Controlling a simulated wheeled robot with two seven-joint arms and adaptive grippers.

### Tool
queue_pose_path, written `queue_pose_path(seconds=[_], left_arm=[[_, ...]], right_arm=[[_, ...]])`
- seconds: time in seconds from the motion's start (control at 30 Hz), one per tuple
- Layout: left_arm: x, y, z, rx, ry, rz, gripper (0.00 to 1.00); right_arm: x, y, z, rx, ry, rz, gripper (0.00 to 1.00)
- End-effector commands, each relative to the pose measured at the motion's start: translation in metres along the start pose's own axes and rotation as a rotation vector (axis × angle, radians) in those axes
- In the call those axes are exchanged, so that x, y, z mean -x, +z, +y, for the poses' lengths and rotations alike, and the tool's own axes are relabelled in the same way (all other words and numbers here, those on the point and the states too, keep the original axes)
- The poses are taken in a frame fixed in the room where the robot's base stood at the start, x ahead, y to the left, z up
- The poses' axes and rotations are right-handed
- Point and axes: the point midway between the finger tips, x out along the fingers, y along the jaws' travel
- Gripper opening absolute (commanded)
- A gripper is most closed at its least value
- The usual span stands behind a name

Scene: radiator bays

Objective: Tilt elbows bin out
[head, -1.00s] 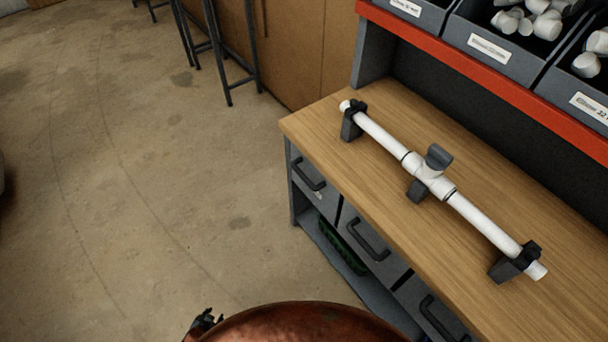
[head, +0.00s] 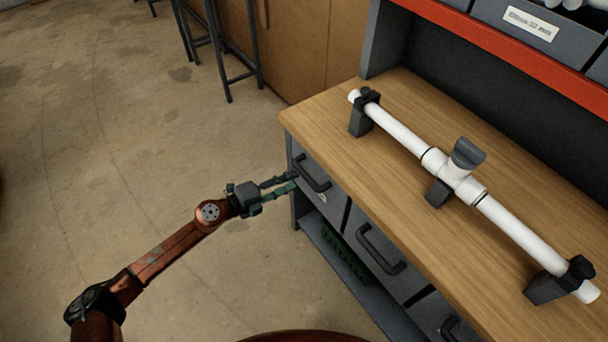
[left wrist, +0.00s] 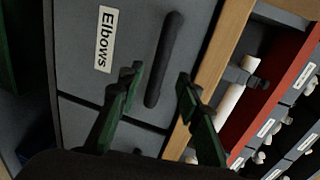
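The elbows bin (left wrist: 90,75) is a grey front with an "Elbows" label (left wrist: 106,40) and a dark bar handle (left wrist: 165,60) in the left wrist view. In the head view it is the leftmost front under the bench top (head: 325,194), with its handle (head: 311,172) near the corner. The bin looks closed. My left gripper (head: 291,182) is open in front of it, with its green fingers near the handle. In the left wrist view the fingers (left wrist: 160,84) are spread, with the handle between them; I cannot tell whether they touch it. My right gripper is not in view.
The wooden bench top (head: 400,190) carries a white pipe assembly (head: 405,137) in dark clamps. More handled fronts (head: 378,250) are to the right, above a lower shelf (head: 318,232). Stools (head: 228,60) stand behind. The floor at left is clear.

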Motion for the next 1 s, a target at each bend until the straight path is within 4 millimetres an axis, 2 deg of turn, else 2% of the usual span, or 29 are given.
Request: queue_pose_path(seconds=[0.2, 0.4, 0.77, 1.0], left_arm=[[-0.036, 0.001, 0.001, 0.002, -0.002, -0.001, 0.32], [-0.059, 0.002, 0.001, 0.004, -0.001, -0.003, 0.32], [-0.066, 0.001, 0.000, 0.005, -0.001, -0.003, 0.32], [-0.065, 0.002, 0.000, 0.005, -0.001, -0.004, 0.17]], right_arm=[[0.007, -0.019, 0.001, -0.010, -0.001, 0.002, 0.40], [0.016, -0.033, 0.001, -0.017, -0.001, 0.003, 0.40], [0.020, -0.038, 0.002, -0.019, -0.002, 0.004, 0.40], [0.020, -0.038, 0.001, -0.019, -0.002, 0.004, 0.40]])
